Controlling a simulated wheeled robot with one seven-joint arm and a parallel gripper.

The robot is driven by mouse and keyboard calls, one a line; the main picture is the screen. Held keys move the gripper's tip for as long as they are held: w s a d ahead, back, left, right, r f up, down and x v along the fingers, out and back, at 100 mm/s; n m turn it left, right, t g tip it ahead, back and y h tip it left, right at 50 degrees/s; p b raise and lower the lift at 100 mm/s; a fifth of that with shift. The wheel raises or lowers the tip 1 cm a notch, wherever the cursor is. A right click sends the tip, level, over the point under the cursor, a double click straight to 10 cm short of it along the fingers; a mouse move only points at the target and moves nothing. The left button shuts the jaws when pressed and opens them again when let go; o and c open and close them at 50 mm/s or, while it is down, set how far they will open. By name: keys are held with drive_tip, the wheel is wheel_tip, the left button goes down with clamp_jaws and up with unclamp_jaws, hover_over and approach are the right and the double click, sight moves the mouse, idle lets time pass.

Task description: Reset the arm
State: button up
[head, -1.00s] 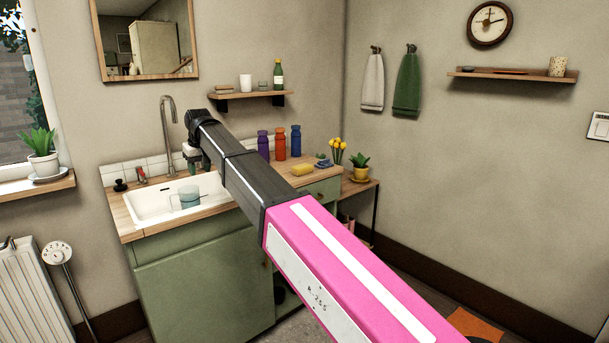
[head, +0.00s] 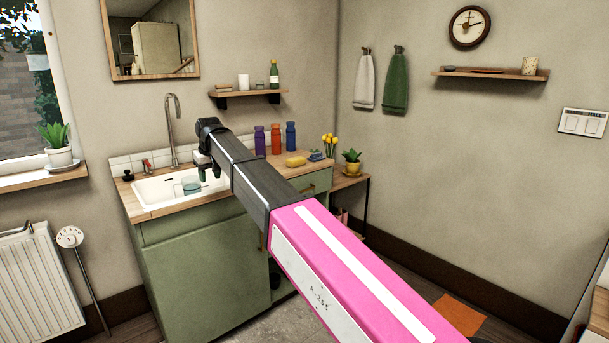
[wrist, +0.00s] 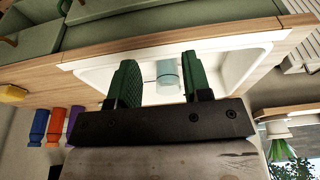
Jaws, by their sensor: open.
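My arm reaches out from the lower right of the head view towards the sink. My gripper (head: 207,173) shows small at its far end, over the right part of the sink. In the wrist view my gripper (wrist: 160,82) has its two green fingers apart, with nothing held between them. The white sink (head: 156,192) is set in a wooden counter. A clear bluish cup (head: 191,187) is in the sink; it also shows in the wrist view (wrist: 168,75), beyond the fingers.
Purple, orange and blue bottles (head: 276,140) stand at the counter's back, near a yellow sponge (head: 295,161). A tall faucet (head: 173,128) rises behind the sink. A small shelf (head: 248,94) hangs above. Floor (head: 390,265) to the right is partly clear.

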drive_tip(key=s+d+f+m+g+h, duration=0.1)
drive_tip(key=d+f+m, duration=0.1)
drive_tip(key=d+f, duration=1.05)
drive_tip(key=s+d+f+m, duration=0.1)
drive_tip(key=d+f+m, duration=0.1)
drive_tip(key=d+f, duration=1)
drive_tip(key=s+d+f+m, duration=0.1)
drive_tip(key=s+d+f, duration=0.3)
drive_tip(key=d, duration=0.5)
drive_tip(key=s+d+f+m, duration=0.1)
drive_tip(key=s+d+f, duration=0.4)
drive_tip(key=s+d, duration=0.2)
drive_tip(key=s+d+f+m+g, duration=0.1)
drive_tip(key=s+d+f, duration=0.3)
drive_tip(key=d, duration=0.7)
drive_tip(key=shift+s+d+f+m+h, duration=0.2)
drive_tip(key=shift+s+d+m+h, duration=0.25)
drive_tip(key=shift+s, duration=0.6)
drive_tip(key=shift+a, duration=0.15)
